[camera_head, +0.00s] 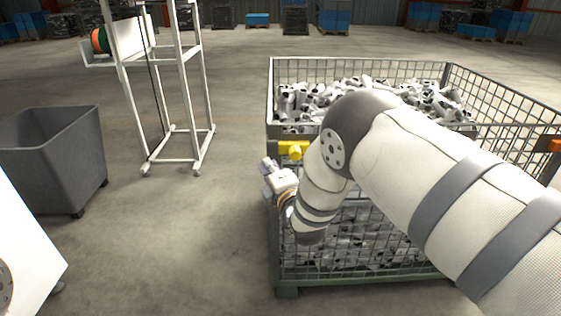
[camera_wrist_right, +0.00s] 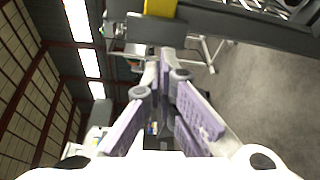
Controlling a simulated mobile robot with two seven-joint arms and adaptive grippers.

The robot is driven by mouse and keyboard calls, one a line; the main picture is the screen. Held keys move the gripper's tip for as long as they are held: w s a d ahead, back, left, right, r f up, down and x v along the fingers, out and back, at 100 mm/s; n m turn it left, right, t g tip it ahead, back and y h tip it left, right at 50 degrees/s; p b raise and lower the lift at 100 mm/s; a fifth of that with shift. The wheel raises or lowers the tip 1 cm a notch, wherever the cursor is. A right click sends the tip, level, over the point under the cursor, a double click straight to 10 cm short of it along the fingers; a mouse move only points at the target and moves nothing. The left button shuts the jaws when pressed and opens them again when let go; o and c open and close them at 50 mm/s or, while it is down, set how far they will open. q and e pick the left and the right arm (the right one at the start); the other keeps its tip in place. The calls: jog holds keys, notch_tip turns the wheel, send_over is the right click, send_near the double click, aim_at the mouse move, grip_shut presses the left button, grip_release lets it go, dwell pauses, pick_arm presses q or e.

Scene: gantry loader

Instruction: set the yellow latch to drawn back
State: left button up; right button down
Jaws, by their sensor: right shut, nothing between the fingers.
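The yellow latch (camera_head: 294,149) sits at the upper front left corner of the wire mesh crate (camera_head: 281,290), with a round knob facing me. Part of it also shows as a yellow piece at the top edge of the right wrist view (camera_wrist_right: 160,8). My right gripper (camera_head: 267,165) is just below and left of the latch, apart from it. In the right wrist view my fingers (camera_wrist_right: 164,72) are shut with nothing between them. My right forearm hides much of the crate's front and middle. My left gripper is not in view.
The crate is full of white and dark parts (camera_head: 300,100). An orange piece (camera_head: 550,144) sits on its right side. A grey bin (camera_head: 60,155) stands at the left, and a white wheeled frame (camera_head: 188,80) behind. Open floor lies between bin and crate.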

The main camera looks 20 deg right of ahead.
aim_at(277, 153)
jog(key=d, duration=0.1)
jog(key=w+d, duration=0.1)
jog(key=d+r, duration=0.1)
jog(key=shift+w+p, duration=0.35)
jog(key=shift+s+d, duration=0.1)
jog(key=shift+d, duration=0.15)
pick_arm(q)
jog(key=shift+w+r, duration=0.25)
pick_arm(e)
jog(key=shift+d+f, duration=0.1)
jog(key=shift+f, duration=0.1)
